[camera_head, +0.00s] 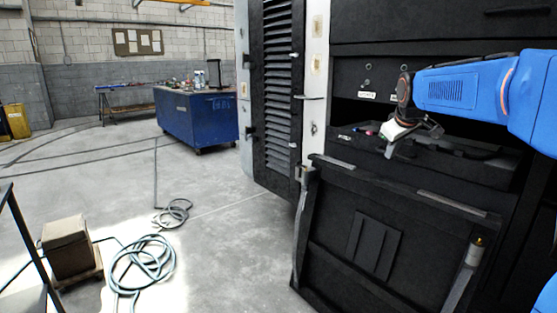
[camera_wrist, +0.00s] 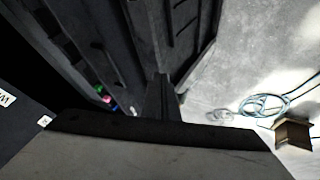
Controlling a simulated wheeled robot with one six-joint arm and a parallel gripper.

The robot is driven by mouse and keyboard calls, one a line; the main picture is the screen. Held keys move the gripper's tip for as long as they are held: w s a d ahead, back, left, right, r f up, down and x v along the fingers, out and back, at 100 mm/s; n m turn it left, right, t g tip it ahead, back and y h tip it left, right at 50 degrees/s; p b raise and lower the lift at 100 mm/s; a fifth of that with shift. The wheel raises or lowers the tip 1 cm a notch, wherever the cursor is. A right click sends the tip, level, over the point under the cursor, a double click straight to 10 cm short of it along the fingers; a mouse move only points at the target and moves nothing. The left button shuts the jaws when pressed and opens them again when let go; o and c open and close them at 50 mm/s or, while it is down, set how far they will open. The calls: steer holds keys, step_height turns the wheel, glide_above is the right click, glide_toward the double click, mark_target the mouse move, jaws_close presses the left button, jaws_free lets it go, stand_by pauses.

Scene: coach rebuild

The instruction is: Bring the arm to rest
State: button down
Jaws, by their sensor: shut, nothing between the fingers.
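My blue arm (camera_head: 462,88) reaches in from the right in the head view, in front of a dark cabinet-like body. My gripper (camera_head: 409,143) hangs at its end, pointing down and to the left, beside an open compartment (camera_head: 352,103). It is shut and empty.
A dark panel (camera_head: 375,238) hangs folded down below the compartment. Small coloured items (camera_head: 368,132) lie on the ledge left of my gripper. A louvred door (camera_head: 277,90) stands left. Coiled hose (camera_head: 143,264) and a box (camera_head: 69,247) lie on the floor. A blue cart (camera_head: 198,117) stands behind.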

steer(key=s+a+f+m, duration=0.1)
steer(key=s+a+f, duration=0.2)
steer(key=s+f, duration=0.4)
steer(key=s+a+f+m+g+y, duration=0.1)
steer(key=s+f, duration=0.6)
steer(key=s, duration=1.4)
steer(key=s+a+f+m+g, duration=0.1)
steer(key=s+a+f+m, duration=0.2)
steer(key=s+f, duration=0.4)
steer(key=s+a, duration=0.1)
steer(key=s, duration=0.6)
steer(key=shift+a+f, duration=0.25)
steer(key=shift+a, duration=0.15)
steer(key=shift+d, duration=0.1)
